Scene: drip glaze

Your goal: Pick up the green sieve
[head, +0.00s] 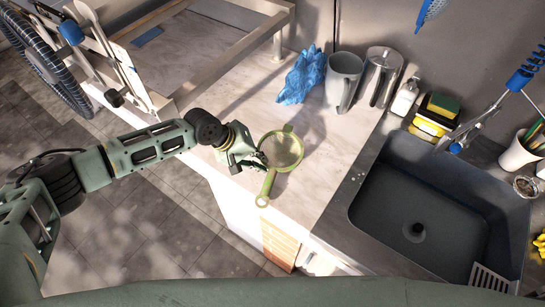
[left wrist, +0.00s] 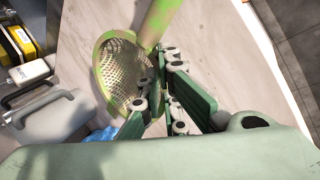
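The green sieve (head: 282,151) has a round mesh bowl and a handle that points toward the counter's front edge in the head view. It also shows in the left wrist view (left wrist: 122,72), with its handle rising large toward the camera, so it looks tilted. My left gripper (head: 259,160) is at the left side of the bowl, near where the handle joins. In the left wrist view its fingers (left wrist: 166,54) are close together at the rim and appear shut on it. The fingers hide part of the rim. My right gripper is not in view.

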